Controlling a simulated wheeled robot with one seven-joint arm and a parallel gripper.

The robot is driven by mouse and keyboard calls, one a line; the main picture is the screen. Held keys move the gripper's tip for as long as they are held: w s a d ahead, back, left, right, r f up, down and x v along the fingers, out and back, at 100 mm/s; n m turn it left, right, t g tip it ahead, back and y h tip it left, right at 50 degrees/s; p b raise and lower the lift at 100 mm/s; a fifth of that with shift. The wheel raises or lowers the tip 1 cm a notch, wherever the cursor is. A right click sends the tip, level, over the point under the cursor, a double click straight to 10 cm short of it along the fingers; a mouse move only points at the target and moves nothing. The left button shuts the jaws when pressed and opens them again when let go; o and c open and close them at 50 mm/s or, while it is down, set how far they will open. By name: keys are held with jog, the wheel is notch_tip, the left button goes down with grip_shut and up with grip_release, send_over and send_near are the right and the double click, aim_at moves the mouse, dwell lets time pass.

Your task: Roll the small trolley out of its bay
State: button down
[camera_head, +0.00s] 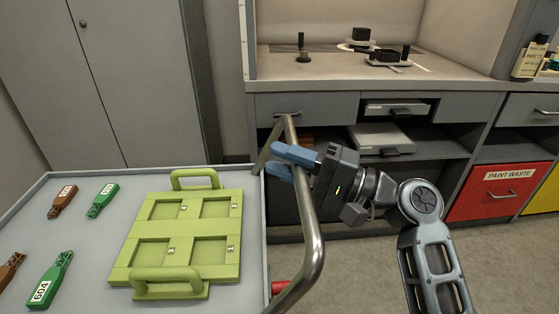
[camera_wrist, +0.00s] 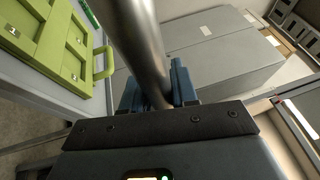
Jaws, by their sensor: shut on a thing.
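The small trolley (camera_head: 95,276) has a grey top with a raised rim and stands at the left in the head view. Its bent metal handle bar (camera_head: 312,238) rises at the trolley's right end. My gripper (camera_head: 278,162) is shut on the handle bar near its upper bend, with blue fingers on either side. In the wrist view the bar (camera_wrist: 141,45) passes between the blue fingers (camera_wrist: 158,88). The trolley's wheels and lower part are mostly hidden.
A grey workbench (camera_head: 360,80) with drawers and a red bin front (camera_head: 492,192) stands behind. Grey cabinets (camera_head: 120,80) stand at back left. Floor (camera_head: 370,265) at right is clear.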

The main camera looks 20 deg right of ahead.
jog(key=shift+f, duration=0.1)
jog(key=c, duration=1)
grip_release()
jog(key=shift+v, duration=3.9)
